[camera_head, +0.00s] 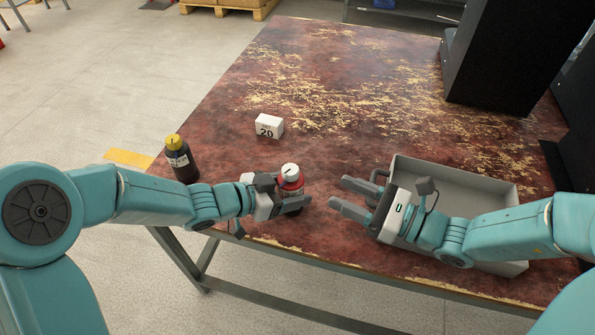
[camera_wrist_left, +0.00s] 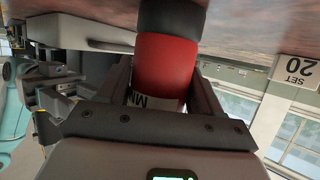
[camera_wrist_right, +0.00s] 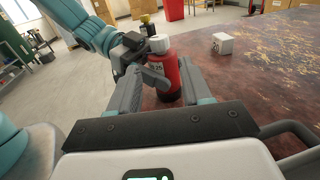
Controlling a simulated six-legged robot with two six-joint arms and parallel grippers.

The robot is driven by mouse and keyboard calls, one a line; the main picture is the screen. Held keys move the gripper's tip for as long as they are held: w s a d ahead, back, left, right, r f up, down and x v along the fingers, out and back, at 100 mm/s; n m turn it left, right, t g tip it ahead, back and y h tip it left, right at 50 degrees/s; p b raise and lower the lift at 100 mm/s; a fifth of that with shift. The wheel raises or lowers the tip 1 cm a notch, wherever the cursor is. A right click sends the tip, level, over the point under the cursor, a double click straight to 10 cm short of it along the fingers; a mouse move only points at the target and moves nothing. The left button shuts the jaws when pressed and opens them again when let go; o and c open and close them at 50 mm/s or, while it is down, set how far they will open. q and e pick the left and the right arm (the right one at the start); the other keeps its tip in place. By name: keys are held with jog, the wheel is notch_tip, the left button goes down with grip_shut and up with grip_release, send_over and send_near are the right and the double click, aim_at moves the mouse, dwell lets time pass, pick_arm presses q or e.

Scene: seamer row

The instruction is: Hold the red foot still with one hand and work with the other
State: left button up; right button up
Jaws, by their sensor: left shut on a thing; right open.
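A red bottle-shaped piece with a white cap and a white label (camera_head: 291,181) stands upright near the table's front edge. It has a black base, seen at the top of the left wrist view, where its red body (camera_wrist_left: 163,65) lies between my left fingers. My left gripper (camera_head: 285,203) is shut on it; the fingers hide part of its lower body. My right gripper (camera_head: 340,194) is open and empty, to the right of the red piece, with its fingers pointing towards it. In the right wrist view the red piece (camera_wrist_right: 168,75) appears beyond the open fingers, apart from them.
A dark bottle with a yellow cap (camera_head: 182,163) stands at the table's left edge. A white block marked 20 (camera_head: 269,127) sits behind the red piece. A grey tray (camera_head: 480,185) lies beneath my right arm. Black housings (camera_head: 515,55) stand at the right. The table's middle is clear.

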aim_at(298, 174)
jog(key=x, duration=1.1)
jog(key=shift+a+r, duration=0.1)
jog(key=c, duration=0.8)
